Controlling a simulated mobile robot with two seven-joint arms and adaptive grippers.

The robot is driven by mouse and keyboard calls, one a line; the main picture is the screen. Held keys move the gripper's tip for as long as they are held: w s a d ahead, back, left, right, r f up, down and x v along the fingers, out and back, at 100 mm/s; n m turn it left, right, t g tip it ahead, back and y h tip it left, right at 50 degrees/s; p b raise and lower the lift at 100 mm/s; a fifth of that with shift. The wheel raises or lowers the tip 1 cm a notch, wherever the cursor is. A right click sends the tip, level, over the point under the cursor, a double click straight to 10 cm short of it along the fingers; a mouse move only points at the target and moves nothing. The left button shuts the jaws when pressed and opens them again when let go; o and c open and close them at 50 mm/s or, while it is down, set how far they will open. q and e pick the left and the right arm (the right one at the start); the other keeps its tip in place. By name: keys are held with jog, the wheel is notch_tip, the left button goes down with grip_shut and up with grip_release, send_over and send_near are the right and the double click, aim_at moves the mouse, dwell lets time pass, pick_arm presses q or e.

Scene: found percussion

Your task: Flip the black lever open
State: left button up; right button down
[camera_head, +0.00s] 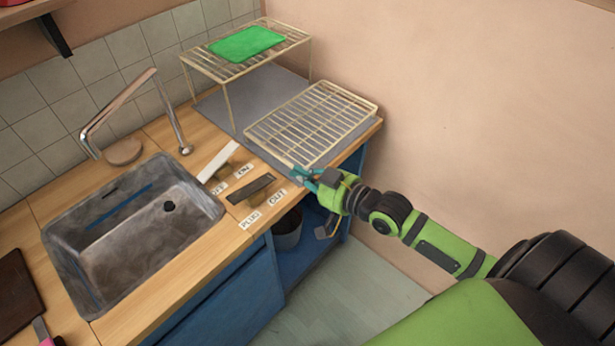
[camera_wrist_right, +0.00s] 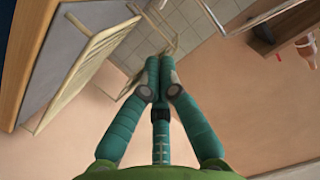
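The black lever (camera_head: 250,189) is a dark flat bar on the wooden counter, between the sink and the wire rack. It lies above the "PLUG" and "OUT" labels. My right gripper (camera_head: 301,174) is to the right of the lever, near the counter's front edge and the rack's near corner, apart from the lever. In the right wrist view, the teal fingers (camera_wrist_right: 159,72) come together at their tips with nothing seen between them. The lever does not show in that view. My left gripper is in neither view.
A white lever (camera_head: 218,161) lies beside the "OFF" and "ON" labels. The sink (camera_head: 133,228) is to the left, with a tap (camera_head: 118,112). A low wire rack (camera_head: 312,121) and a raised rack with a green cloth (camera_head: 246,43) stand behind. A bucket (camera_head: 287,230) sits below.

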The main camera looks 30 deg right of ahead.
jog(key=shift+v, duration=0.85)
